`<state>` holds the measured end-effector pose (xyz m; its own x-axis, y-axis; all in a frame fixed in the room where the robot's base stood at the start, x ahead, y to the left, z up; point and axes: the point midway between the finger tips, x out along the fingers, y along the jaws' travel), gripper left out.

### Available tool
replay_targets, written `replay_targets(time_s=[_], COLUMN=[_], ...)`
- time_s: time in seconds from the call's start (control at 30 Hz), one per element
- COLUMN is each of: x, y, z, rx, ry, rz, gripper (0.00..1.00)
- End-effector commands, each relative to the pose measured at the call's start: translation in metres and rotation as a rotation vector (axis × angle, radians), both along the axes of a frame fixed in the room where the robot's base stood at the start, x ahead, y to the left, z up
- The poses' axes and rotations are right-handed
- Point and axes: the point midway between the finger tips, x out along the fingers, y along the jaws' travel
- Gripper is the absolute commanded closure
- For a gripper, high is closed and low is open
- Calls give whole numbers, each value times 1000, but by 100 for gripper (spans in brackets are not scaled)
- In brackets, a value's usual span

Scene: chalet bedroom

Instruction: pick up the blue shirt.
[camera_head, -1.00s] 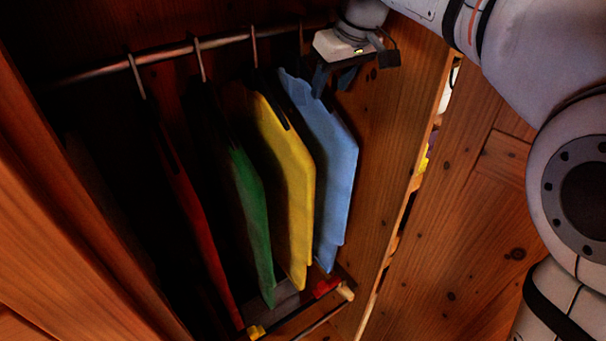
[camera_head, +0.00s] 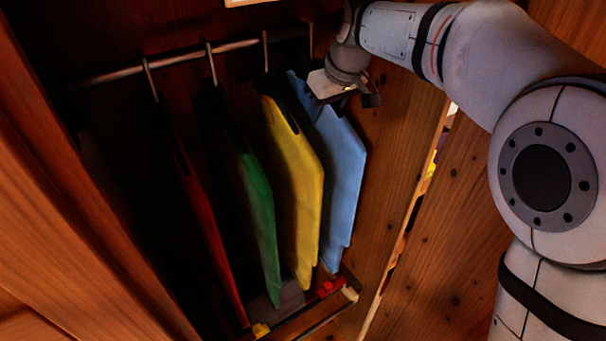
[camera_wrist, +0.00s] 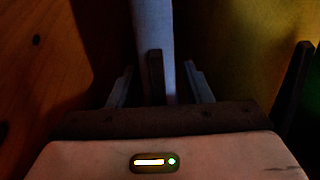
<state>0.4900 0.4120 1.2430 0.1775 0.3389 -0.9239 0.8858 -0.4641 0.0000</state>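The blue shirt (camera_head: 342,180) hangs from the rail at the right end of the row in the wardrobe. My gripper (camera_head: 322,104) is at the top of the shirt, by its dark hanger; its fingers are hard to make out in the head view. In the wrist view, the two fingers of my gripper (camera_wrist: 161,84) stand apart. A dark upright piece, which looks like part of the hanger (camera_wrist: 155,72), is between them, with the pale blue shirt (camera_wrist: 152,28) beyond. Gaps show on both sides, so the fingers look open.
A yellow shirt (camera_head: 296,190) hangs close to the left of the blue one, then a green shirt (camera_head: 260,215) and a red one (camera_head: 208,240). The metal rail (camera_head: 185,58) runs above. The wooden side wall (camera_head: 385,190) is close on the right.

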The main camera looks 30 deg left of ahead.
Motion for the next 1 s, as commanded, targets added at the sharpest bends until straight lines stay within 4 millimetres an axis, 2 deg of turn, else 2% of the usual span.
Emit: replay_targets(time_s=[0.07, 0.53, 1.0], x=[0, -1, -1], y=[0, 1, 1], z=[0, 0, 1], rx=[0, 0, 1], ry=[0, 0, -2], rz=[0, 1, 2], gripper=[62, 100, 100])
